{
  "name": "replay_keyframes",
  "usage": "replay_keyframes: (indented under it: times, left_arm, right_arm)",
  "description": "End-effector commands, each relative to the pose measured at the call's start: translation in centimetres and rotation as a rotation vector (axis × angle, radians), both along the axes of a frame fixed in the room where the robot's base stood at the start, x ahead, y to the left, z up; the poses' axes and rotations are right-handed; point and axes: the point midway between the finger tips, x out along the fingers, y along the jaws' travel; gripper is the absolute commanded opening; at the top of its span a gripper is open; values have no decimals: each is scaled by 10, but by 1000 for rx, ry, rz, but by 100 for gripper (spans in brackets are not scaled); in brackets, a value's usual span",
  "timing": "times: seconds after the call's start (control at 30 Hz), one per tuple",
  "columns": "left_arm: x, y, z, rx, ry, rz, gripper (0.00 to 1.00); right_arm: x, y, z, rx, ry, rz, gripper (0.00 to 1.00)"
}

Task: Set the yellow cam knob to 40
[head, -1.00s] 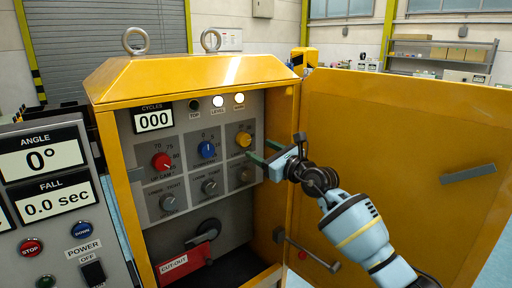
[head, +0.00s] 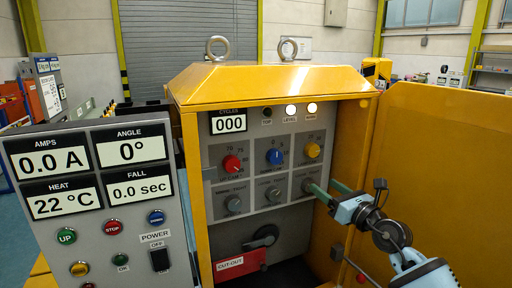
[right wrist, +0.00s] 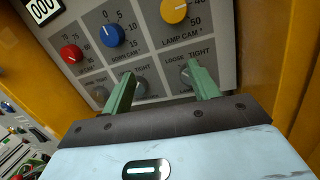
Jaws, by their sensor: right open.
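The yellow cam knob (head: 313,150) is at the upper right of the cabinet's grey panel. In the right wrist view the yellow knob (right wrist: 174,11) is at the top, with 40 and 50 printed to its right and LAMP CAM below. My right gripper (head: 320,189) is open in front of the lower right of the panel, below the yellow knob. In the right wrist view its two green fingers (right wrist: 162,80) stand apart, with a grey LOOSE/TIGHT knob partly hidden near the right finger. Nothing is between the fingers. My left gripper is not in view.
A red knob (head: 232,164) and a blue knob (head: 275,157) share the panel's upper row. Grey knobs sit below, then a red cut-out handle (head: 241,263). The open yellow door (head: 432,150) bounds the right side. A control console (head: 95,200) stands at left.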

Motion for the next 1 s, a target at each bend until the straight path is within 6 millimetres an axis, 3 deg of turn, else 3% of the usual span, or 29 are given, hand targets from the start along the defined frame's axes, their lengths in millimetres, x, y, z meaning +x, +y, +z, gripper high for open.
replay_keyframes:
  times: [0.03, 0.23, 0.57, 0.8, 1.0]
  left_arm:
    - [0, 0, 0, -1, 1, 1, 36]
    - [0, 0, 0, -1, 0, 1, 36]
    - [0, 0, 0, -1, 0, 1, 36]
    - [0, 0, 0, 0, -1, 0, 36]
    - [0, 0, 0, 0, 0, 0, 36]
  right_arm:
    - [-13, 9, -28, 119, 61, 30, 60]
    - [-67, 22, -105, 643, 288, 81, 60]
    - [-170, 9, -237, 1516, 682, -85, 60]
    - [-277, 0, -336, 2132, 926, -400, 60]
    - [-373, 6, -394, 2551, 1048, -724, 60]
